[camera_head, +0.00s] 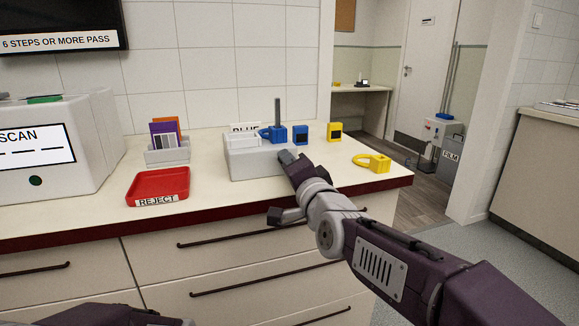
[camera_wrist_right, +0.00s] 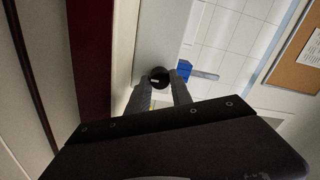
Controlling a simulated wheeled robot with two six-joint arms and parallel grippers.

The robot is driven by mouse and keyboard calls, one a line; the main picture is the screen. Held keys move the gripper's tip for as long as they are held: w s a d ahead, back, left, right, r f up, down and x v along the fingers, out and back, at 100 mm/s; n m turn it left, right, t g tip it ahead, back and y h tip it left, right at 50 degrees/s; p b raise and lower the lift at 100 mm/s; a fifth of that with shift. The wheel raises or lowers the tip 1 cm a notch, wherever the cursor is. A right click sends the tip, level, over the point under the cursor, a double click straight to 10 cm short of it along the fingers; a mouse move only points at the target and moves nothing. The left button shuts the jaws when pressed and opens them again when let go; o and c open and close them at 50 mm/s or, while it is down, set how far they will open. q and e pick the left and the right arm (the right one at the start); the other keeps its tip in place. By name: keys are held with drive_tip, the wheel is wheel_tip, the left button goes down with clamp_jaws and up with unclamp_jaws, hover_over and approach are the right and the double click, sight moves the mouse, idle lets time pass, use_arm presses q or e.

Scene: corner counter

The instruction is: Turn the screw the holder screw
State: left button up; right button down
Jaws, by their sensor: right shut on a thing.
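The holder is a pale grey block (camera_head: 252,163) on the counter, with an upright grey post (camera_head: 277,112) and a blue ring-shaped piece (camera_head: 269,134) at the post's foot. My right gripper (camera_head: 287,157) is at the block's front right. In the right wrist view its two fingers (camera_wrist_right: 163,92) close on the round black head of the holder screw (camera_wrist_right: 158,76), beside the pale block. The screw is hidden behind the gripper in the head view. The blue piece (camera_wrist_right: 184,69) also shows in the right wrist view. My left gripper is out of view.
A red REJECT tray (camera_head: 160,187) and a grey card box (camera_head: 167,155) stand left of the holder, with the SCAN machine (camera_head: 50,150) beyond.

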drive_tip(key=c, duration=1.1)
unclamp_jaws()
drive_tip(key=shift+c, duration=0.2)
